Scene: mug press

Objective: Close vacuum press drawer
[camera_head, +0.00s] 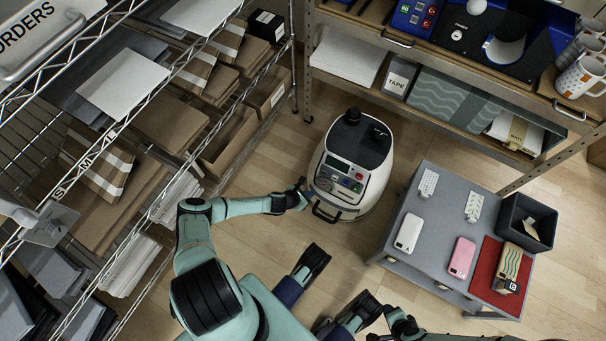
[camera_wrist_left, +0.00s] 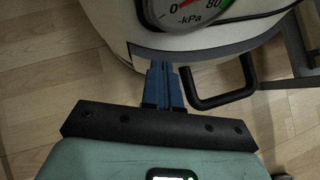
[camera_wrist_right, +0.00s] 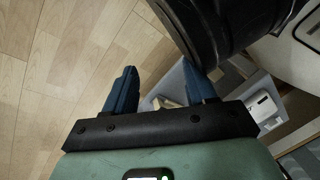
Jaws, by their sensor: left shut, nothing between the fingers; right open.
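The vacuum press (camera_head: 345,185) is a rounded white machine with a black top and a button panel, standing on the floor. A black handle (camera_head: 324,213) is low on its front; the handle (camera_wrist_left: 225,98) also shows in the left wrist view. How far the drawer stands out is unclear. My left gripper (camera_head: 304,187) is at the press's left front; in the left wrist view its blue fingers (camera_wrist_left: 163,72) are together, empty, left of the handle and close to the front. My right gripper (camera_wrist_right: 162,90) is open and empty, away from the press.
A wire shelf (camera_head: 150,180) with cardboard and paper stands at left. A workbench (camera_head: 450,110) with mugs is behind. A low grey table (camera_head: 430,235) with phones and a black bin (camera_head: 527,220) is at right. Wooden floor (camera_head: 270,165) lies between shelf and press.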

